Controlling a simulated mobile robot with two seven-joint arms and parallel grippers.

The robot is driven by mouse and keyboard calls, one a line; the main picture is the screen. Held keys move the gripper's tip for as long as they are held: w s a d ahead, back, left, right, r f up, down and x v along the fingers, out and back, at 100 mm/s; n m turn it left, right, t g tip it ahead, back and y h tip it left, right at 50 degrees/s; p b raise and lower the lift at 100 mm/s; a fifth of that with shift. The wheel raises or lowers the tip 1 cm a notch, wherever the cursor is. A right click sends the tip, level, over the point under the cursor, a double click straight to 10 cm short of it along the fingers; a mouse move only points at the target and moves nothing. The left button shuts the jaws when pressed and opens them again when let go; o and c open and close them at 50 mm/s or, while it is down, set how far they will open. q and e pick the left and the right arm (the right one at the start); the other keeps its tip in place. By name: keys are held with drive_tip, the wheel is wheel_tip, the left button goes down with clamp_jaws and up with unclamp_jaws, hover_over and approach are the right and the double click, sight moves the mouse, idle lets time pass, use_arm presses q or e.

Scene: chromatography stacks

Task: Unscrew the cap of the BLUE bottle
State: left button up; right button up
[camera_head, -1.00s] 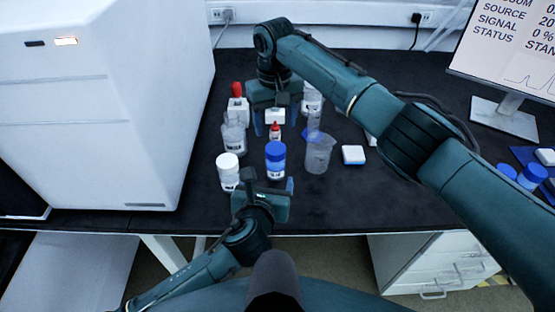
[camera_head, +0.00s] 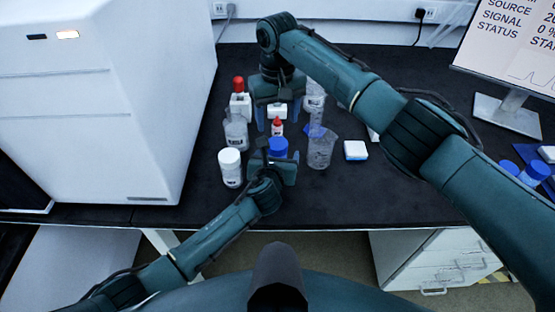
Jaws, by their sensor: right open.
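The blue bottle's cap (camera_head: 277,145) shows near the middle of the bench. Its body is mostly hidden behind my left gripper (camera_head: 272,162), which reaches in from the front, low at the bottle. I cannot tell whether its fingers touch the bottle or stand apart from it. My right gripper (camera_head: 277,115) is open, pointing down with blue-tipped fingers apart, behind and above the blue cap. It appears over or near a small red-capped bottle (camera_head: 277,127); nothing visible is held in it.
A white-capped bottle (camera_head: 230,167) stands close left of the blue one. A clear beaker (camera_head: 320,150) stands to the right, and a white-and-blue box (camera_head: 355,150) lies farther right. A red-topped bottle (camera_head: 239,103) stands behind. A large white instrument (camera_head: 110,110) bounds the left side.

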sight(277, 143)
use_arm(q)
drive_tip(key=shift+c, duration=0.5)
drive_tip(key=c, duration=1.4)
clamp_jaws()
use_arm(e)
drive_tip(key=shift+c, duration=1)
drive_tip(key=m, duration=0.6)
drive_tip(key=shift+m, duration=0.3)
drive_tip(key=m, duration=0.6)
drive_tip(key=shift+f+m, duration=0.15)
drive_tip(key=shift+m, duration=0.35)
wheel_tip(277, 143, down, 8)
drive_tip(key=shift+r, duration=0.15)
